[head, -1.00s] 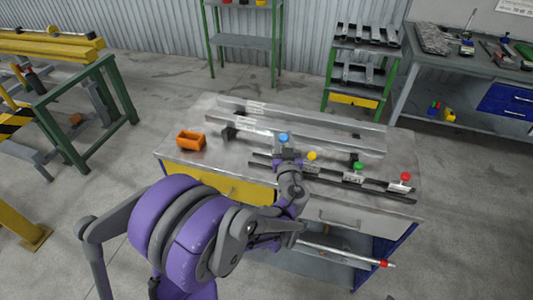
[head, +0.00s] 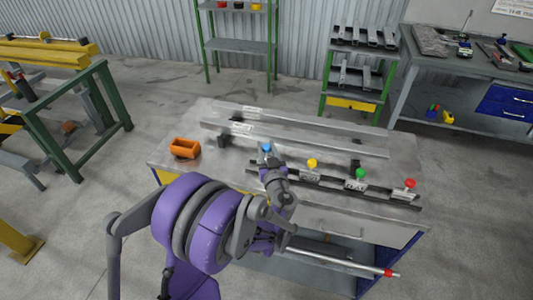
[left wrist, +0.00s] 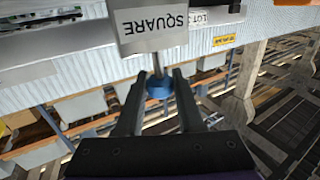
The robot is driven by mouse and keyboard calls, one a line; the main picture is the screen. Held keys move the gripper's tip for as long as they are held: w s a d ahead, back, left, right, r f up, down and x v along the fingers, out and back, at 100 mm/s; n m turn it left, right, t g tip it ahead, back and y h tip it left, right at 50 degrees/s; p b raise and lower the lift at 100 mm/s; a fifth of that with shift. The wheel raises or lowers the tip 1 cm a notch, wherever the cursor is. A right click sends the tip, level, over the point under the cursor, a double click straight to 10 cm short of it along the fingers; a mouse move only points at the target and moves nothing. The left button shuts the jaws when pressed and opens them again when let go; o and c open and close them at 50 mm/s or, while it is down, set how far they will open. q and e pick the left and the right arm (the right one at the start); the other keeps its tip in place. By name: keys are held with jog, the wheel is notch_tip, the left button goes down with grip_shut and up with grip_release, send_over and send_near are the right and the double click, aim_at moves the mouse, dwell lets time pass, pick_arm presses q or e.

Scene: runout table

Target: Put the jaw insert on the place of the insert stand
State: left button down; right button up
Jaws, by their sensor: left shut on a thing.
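The jaw insert has a blue round knob (head: 266,147) and a plate marked SQUARE. In the left wrist view its plate (left wrist: 152,27) hangs at the top centre, with the blue knob (left wrist: 158,89) between my fingers. My left gripper (head: 268,160) is shut on this insert; in the left wrist view the gripper (left wrist: 158,95) has a finger on each side of the knob. The insert stand (head: 385,192) looks like a long dark rail along the table's front. Its left part is partly hidden by my left gripper. My right gripper is not in view.
Yellow (head: 312,163), green (head: 361,173) and red (head: 410,183) knobbed inserts stand along the rail. An orange bin (head: 184,149) sits at the table's left. A long grey channel (head: 300,134) lies behind. A red-tipped rod (head: 340,261) shows below the table's front edge.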

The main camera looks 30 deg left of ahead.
pick_arm(q)
jog(key=shift+s+f, duration=0.1)
jog(key=shift+f, duration=0.7)
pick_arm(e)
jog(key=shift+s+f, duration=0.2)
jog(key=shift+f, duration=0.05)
pick_arm(q)
jog(key=shift+f, duration=0.1)
jog(key=c, duration=1)
grip_release()
jog(key=shift+f, duration=0.1)
jog(key=o, duration=0.5)
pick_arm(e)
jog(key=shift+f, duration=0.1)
